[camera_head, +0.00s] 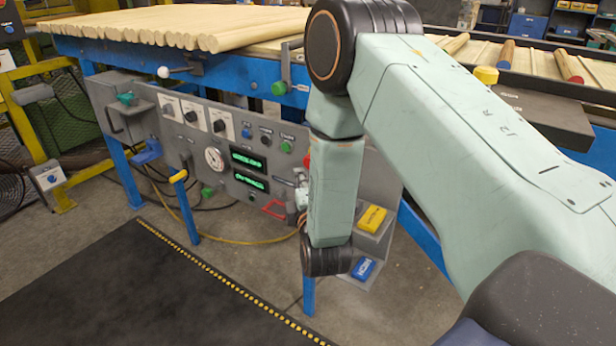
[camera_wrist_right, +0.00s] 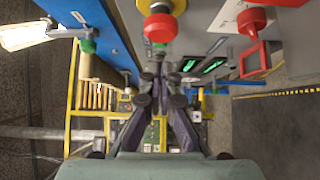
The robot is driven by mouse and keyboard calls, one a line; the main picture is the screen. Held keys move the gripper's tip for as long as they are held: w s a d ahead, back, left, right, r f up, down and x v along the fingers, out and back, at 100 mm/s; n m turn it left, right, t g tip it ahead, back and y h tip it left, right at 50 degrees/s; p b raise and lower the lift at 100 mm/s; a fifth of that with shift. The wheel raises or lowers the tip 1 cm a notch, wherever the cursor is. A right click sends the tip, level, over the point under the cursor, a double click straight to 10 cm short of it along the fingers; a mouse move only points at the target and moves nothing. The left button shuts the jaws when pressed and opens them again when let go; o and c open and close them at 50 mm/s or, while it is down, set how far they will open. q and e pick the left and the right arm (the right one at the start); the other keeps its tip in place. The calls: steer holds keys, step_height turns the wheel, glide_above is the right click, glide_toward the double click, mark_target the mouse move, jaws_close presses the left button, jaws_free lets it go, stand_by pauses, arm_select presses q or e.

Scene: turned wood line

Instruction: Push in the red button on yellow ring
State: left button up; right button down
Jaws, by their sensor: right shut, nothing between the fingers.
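The red button (camera_wrist_right: 160,28) on its yellow ring (camera_wrist_right: 174,5) shows at the top middle of the right wrist view, mounted on the grey panel. My right gripper (camera_wrist_right: 159,66) is shut and empty, its dark fingertips together just below the button in that picture. A gap shows between them in the picture; I cannot tell the depth. In the head view my right arm covers most of the gripper and the button's part of the panel; a bit of red (camera_head: 307,160) shows beside the arm. My left gripper is in neither view.
The grey panel (camera_head: 222,182) carries dials, a gauge, green displays and coloured buttons. Another red knob (camera_wrist_right: 254,22) and a red square frame (camera_wrist_right: 255,59) stick out near the button. Wooden rods (camera_head: 190,27) lie on the blue-framed table above. The dark mat (camera_head: 150,290) is clear.

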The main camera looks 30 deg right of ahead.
mark_target(305, 162)
steer(key=shift+w+d, duration=0.3)
steer(key=shift+d, duration=0.4)
steer(key=shift+w+d, duration=0.25)
steer(key=shift+d, duration=0.4)
steer(key=shift+d, duration=0.1)
steer(key=shift+w+d+r+p, duration=0.1)
steer(key=shift+w+d+p, duration=0.25)
steer(key=shift+d+p, duration=0.45)
